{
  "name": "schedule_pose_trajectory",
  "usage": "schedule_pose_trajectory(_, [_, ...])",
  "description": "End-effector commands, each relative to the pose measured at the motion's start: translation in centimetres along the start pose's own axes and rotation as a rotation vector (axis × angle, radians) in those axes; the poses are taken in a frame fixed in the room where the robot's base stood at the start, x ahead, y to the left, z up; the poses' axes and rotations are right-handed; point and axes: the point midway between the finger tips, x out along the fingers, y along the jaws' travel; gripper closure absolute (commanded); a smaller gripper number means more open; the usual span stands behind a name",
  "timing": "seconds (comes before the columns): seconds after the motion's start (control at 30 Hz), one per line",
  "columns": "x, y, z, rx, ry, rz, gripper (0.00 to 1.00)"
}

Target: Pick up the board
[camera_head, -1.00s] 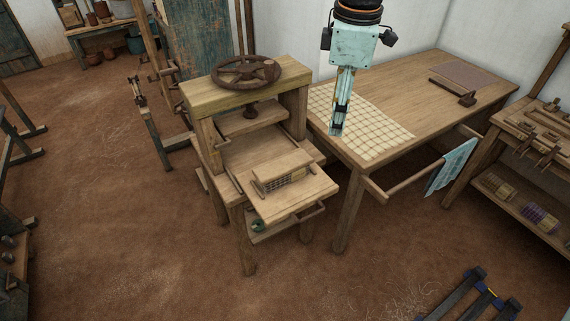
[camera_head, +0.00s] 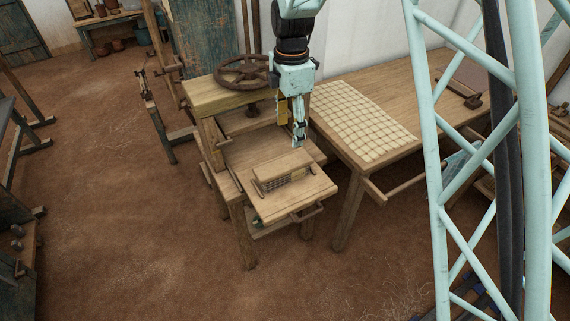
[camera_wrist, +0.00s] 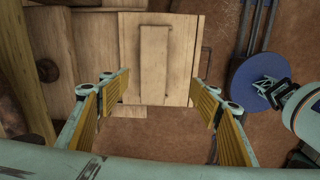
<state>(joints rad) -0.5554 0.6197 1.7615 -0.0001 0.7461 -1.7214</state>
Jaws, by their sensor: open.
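The board, a small wooden plank (camera_head: 282,164), lies on top of a checked bundle (camera_head: 290,180) on the pulled-out wooden tray (camera_head: 262,205) of the press. A small handle or bar shows at each end. In the wrist view the board (camera_wrist: 153,60) lies lengthwise on the paler tray (camera_wrist: 130,50), ahead of and between my fingers. My gripper (camera_head: 299,142) hangs above the back right of the board, fingers down, apart from it. In the wrist view my gripper (camera_wrist: 159,84) is open and empty, with yellow-padded fingers on both sides.
The press frame with its handwheel (camera_head: 243,71) stands behind the tray. A table (camera_head: 375,90) with a checked cloth (camera_head: 362,120) is close on the right. Open dirt floor (camera_head: 150,240) lies in front and to the left.

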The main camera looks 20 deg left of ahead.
Motion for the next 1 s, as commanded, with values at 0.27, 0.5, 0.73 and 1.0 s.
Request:
schedule_pose_trajectory(0.27, [2.3,1.5,-1.5,-0.089,0.003,-0.013,0.42])
schedule_pose_trajectory(0.5, [2.5,1.6,-1.6,-0.097,0.003,-0.014,0.42])
schedule_pose_trajectory(0.73, [2.6,1.6,-1.6,-0.096,0.003,-0.014,0.42])
schedule_pose_trajectory(1.0, [4.6,1.6,-1.6,-0.096,0.003,-0.016,0.42])
